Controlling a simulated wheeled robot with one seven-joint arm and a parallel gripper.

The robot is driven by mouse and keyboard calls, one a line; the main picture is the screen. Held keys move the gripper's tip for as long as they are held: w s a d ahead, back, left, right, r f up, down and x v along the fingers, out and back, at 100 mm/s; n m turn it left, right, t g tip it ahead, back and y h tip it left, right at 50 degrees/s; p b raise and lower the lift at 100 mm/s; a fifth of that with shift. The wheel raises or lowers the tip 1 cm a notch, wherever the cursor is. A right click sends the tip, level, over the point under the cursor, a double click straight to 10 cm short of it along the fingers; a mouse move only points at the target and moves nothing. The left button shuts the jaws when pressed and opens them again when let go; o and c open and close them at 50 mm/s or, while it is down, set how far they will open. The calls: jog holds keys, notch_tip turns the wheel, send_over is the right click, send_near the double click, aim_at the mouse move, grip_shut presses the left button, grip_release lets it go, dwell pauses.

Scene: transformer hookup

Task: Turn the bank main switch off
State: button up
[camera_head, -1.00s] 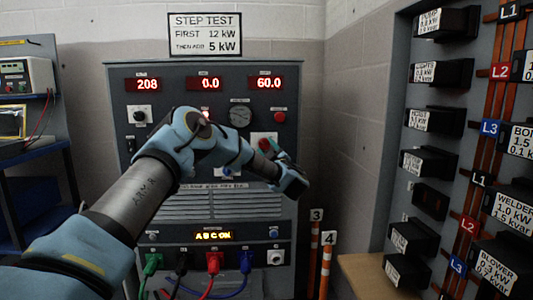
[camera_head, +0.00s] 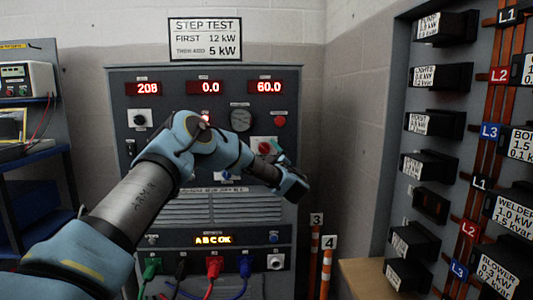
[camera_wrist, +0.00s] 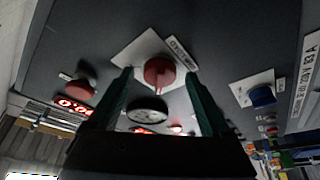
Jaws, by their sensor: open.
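A red rotary knob on a pale square plate, probably the bank main switch, is on the grey panel in the head view (camera_head: 264,147). It also shows in the wrist view (camera_wrist: 159,72), with a label beside it that I cannot read clearly. My gripper (camera_wrist: 157,76) is open, its two green fingers pointing at the panel, one on each side of the knob in the picture. I cannot tell whether they touch it. In the head view my gripper (camera_head: 279,156) is beside the knob, partly hidden by my wrist.
The panel also has a round gauge (camera_head: 241,119), a red button (camera_head: 280,120), a white-plated knob (camera_head: 140,118) and red number displays (camera_head: 206,87). A blue knob (camera_wrist: 262,96) is on the right in the wrist view. Coloured cables (camera_head: 212,268) hang below. A load rack stands at the right.

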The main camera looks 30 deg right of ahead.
jog(key=b+v, duration=0.1)
jog(key=v, duration=0.9)
jog(key=shift+s, duration=0.35)
jog(key=shift+f, duration=0.15)
